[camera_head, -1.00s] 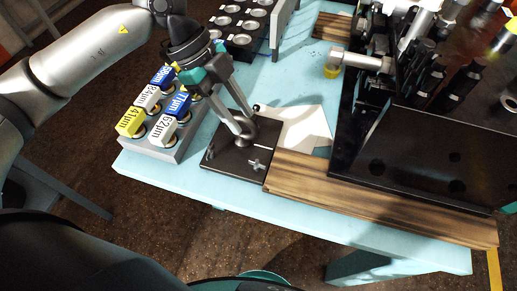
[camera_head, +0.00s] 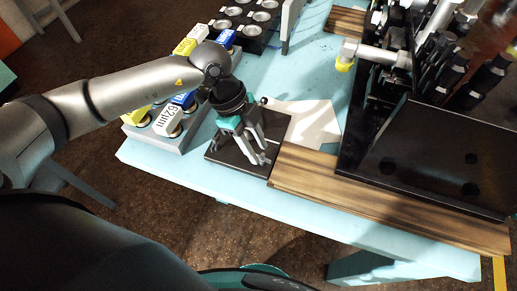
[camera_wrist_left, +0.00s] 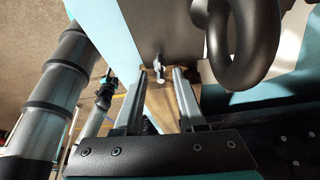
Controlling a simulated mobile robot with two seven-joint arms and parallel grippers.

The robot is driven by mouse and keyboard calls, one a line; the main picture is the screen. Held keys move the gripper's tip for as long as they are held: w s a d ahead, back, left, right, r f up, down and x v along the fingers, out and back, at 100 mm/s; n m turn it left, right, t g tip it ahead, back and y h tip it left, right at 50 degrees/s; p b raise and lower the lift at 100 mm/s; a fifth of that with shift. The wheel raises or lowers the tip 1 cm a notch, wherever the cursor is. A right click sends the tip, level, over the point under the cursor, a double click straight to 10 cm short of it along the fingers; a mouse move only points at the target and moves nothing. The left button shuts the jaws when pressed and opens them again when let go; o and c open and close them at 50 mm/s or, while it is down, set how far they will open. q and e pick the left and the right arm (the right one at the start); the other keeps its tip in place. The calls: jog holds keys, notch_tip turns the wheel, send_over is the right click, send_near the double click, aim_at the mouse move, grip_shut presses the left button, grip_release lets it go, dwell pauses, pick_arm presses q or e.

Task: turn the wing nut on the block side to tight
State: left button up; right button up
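A wing nut (camera_wrist_left: 158,69) stands on the block (camera_head: 222,155), a dark square plate on the table. In the left wrist view the wing nut shows between the two fingertips of my left gripper (camera_wrist_left: 160,73), with gaps at its sides. The fingers are apart, and no contact is clear. In the head view my left gripper (camera_head: 260,155) is low over the plate's right part and mostly covers the nut. A thick dark ring (camera_wrist_left: 245,45) looms at the upper right of the wrist view. An arm, probably my right, shows at the wrist view's left; its gripper is too small to judge.
A wooden board (camera_head: 380,205) adjoins the plate on the right, below a large black machine (camera_head: 435,155) with hose fittings. A grey rack (camera_head: 150,135) with labelled blocks stands left of the plate. A white sheet (camera_head: 318,125) lies behind. The table's front edge is close.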

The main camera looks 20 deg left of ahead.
pick_arm(q)
jog(key=shift+x, duration=0.85)
jog(key=shift+c, duration=0.2)
grip_shut()
